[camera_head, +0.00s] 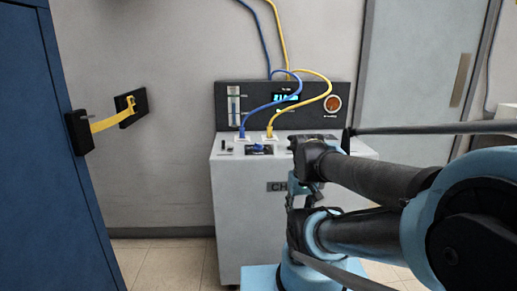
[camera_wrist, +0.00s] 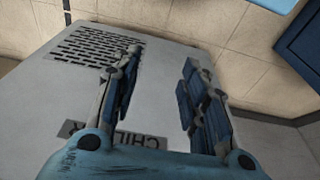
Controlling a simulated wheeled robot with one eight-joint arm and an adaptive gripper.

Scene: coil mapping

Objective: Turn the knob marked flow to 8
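A white chiller cabinet (camera_head: 235,190) stands against the wall, with a black panel (camera_head: 228,92) at its back. A blue knob (camera_head: 258,149) sits on the cabinet's top, near its front edge. Markings near it are too small to read, so I cannot tell whether it is the flow knob or what it is set to. My gripper (camera_wrist: 160,68) has its two fingers apart with nothing between them. It faces the cabinet's front, where the vent grille (camera_wrist: 97,48) and the upside-down label (camera_wrist: 140,138) show. The knob is not in the wrist view.
A blue hose (camera_head: 262,104) and a yellow hose (camera_head: 300,108) arch over the cabinet's top.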

